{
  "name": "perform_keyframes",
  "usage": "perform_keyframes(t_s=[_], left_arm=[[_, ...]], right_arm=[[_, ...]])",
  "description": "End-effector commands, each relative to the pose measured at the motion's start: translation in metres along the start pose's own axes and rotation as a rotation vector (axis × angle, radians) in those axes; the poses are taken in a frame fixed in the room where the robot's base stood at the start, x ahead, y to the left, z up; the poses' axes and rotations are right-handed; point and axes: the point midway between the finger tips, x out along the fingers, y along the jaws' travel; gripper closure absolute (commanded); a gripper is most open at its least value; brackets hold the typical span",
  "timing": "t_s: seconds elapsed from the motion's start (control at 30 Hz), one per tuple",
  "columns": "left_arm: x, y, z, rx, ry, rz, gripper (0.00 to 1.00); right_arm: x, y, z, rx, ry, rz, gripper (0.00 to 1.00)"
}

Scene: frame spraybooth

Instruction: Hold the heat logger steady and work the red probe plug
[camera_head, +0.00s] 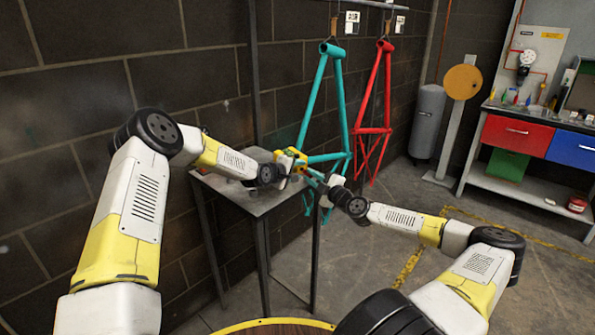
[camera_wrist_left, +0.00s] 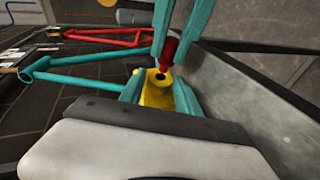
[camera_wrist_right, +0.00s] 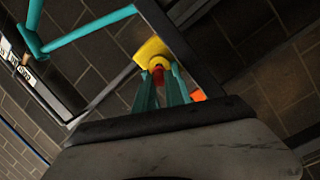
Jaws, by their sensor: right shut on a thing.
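The yellow heat logger (camera_head: 291,160) is held near the table's far right corner. In the left wrist view the logger (camera_wrist_left: 158,97) sits between the teal fingers of my left gripper (camera_wrist_left: 160,92), which press on both its sides. The red probe plug (camera_wrist_left: 168,52) is between the teal fingers of my right gripper (camera_wrist_right: 161,90), which is shut on it. The plug (camera_wrist_right: 158,76) is at the logger's face, close to a dark round hole. I cannot tell how deep it sits. In the head view the fingers hide most of the plug.
A grey metal table (camera_head: 244,198) stands below the grippers. A teal bike frame (camera_head: 336,105) hangs just behind them, and a red frame (camera_head: 377,100) hangs to its right. A bench with drawers (camera_head: 515,131) stands at the far right. The floor between is clear.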

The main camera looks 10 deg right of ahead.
Motion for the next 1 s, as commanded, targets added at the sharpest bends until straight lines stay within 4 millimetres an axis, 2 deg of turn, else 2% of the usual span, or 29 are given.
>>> perform_keyframes(t_s=[0.17,0.37,0.4,1.0], left_arm=[[-0.0001,-0.0003,0.0000,0.000,0.000,0.000,0.61],[-0.0002,-0.0003,-0.0001,0.000,0.000,0.000,0.98],[-0.0003,-0.0003,-0.0001,0.000,0.000,0.000,1.00],[-0.0004,-0.0003,-0.0003,0.000,0.000,0.000,1.00]], right_arm=[[0.0000,0.0001,0.0000,0.000,0.000,0.000,1.00],[0.0000,0.0001,0.0000,0.000,0.000,0.000,1.00],[0.0000,0.0001,0.0000,0.000,0.000,0.000,1.00],[0.0000,0.0001,-0.0001,0.000,0.000,0.000,1.00]])
